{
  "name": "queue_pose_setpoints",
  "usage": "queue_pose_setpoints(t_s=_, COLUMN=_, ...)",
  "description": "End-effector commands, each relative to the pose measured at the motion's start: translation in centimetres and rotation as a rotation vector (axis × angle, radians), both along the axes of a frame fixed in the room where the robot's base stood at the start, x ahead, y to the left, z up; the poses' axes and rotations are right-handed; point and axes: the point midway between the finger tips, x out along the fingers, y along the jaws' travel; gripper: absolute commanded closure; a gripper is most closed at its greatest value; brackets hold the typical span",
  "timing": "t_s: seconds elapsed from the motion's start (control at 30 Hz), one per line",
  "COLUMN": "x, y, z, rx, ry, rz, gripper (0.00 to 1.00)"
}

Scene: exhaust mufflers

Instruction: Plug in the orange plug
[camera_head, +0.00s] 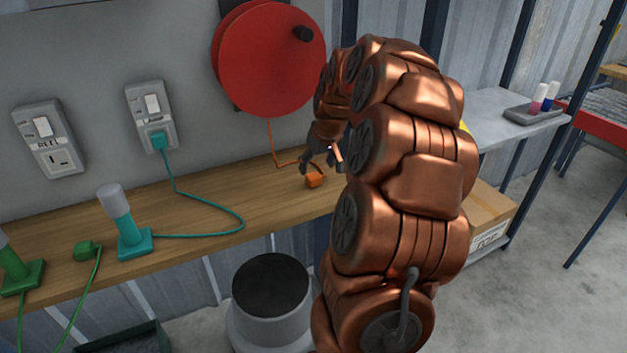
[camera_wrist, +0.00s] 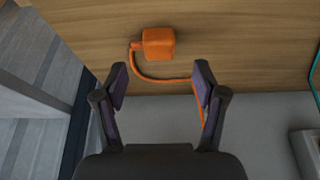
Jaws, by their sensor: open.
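The orange plug (camera_head: 315,181) lies on the wooden shelf, below the red cable reel (camera_head: 268,58). Its orange cable runs up to the reel. My gripper (camera_head: 326,158) is just above and behind the plug, close to the wall. In the wrist view the plug (camera_wrist: 158,43) lies ahead of the open fingers (camera_wrist: 160,80), outside them, and its cable loops back past the right finger. The left wall socket (camera_head: 60,157) has a free outlet. The right wall socket (camera_head: 152,117) has a teal plug (camera_head: 158,140) in it.
A teal cable lies across the shelf's middle. A round dark-topped bin (camera_head: 271,289) stands below. A grey side shelf (camera_head: 492,112) is at the right.

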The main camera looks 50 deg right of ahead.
Motion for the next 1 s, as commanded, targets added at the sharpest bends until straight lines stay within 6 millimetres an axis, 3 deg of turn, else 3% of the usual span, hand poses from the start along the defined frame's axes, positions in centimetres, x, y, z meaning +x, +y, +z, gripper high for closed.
queue_pose_setpoints(t_s=0.4, x=1.6, y=-0.7, z=-4.5, rx=0.003, ry=0.002, rz=0.0, gripper=0.29)
queue_pose_setpoints(t_s=0.73, x=1.7, y=-0.7, z=-4.5, rx=0.002, ry=0.001, rz=-0.001, gripper=0.29)
queue_pose_setpoints(t_s=1.0, x=1.7, y=-0.7, z=-4.5, rx=0.0, ry=0.001, rz=0.0, gripper=0.55)
